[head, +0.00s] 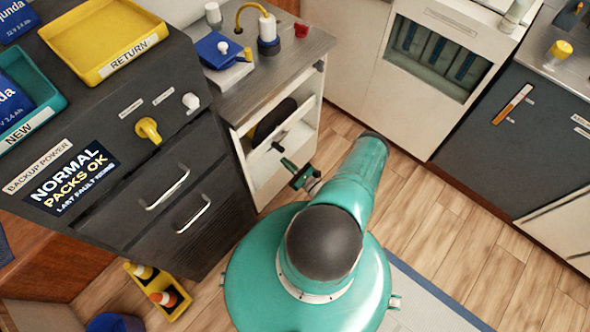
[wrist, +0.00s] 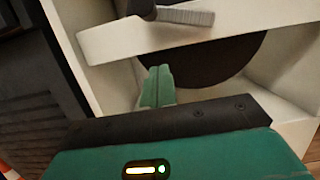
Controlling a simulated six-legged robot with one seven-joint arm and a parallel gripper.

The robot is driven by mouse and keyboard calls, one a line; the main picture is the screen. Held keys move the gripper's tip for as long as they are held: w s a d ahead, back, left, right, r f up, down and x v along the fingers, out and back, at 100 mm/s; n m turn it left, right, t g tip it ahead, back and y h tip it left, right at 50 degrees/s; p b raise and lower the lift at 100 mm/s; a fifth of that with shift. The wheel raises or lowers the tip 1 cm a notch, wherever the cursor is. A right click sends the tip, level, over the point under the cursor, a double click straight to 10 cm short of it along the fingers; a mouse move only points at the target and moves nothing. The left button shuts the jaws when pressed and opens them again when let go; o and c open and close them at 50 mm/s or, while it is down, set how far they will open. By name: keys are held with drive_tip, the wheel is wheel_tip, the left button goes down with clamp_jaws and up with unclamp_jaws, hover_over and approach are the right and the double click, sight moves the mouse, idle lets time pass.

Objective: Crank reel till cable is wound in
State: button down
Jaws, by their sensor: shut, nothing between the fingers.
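The reel shows as a dark disc (head: 273,119) inside a white open-fronted cabinet under the grey counter in the head view. It also shows as a dark round shape (wrist: 215,62) behind a white crossbar in the wrist view. A ribbed grey grip with a dark end, apparently the crank handle (wrist: 186,17), sits at the crossbar's top edge; it is small in the head view (head: 279,146). My gripper (head: 290,164) is in front of the cabinet, below the handle. Its teal fingers (wrist: 157,86) are shut and empty, apart from the grip. I cannot make out the cable.
A dark drawer cabinet (head: 181,200) with two bar handles stands close on the left. A yellow caddy (head: 160,288) is on the floor at lower left. White and dark cabinets line the back and right. The wooden floor (head: 430,215) to the right is clear.

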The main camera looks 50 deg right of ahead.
drive_tip(key=shift+w+a+r, duration=0.1)
drive_tip(key=shift+w+r, duration=0.4)
drive_tip(key=shift+r, duration=0.3)
drive_tip(key=shift+w+d+r, duration=0.1)
drive_tip(key=shift+w+r, duration=0.35)
drive_tip(key=shift+r, duration=0.35)
drive_tip(key=shift+w+a+r, duration=0.1)
drive_tip(key=shift+w+r, duration=0.4)
drive_tip(key=shift+r, duration=0.3)
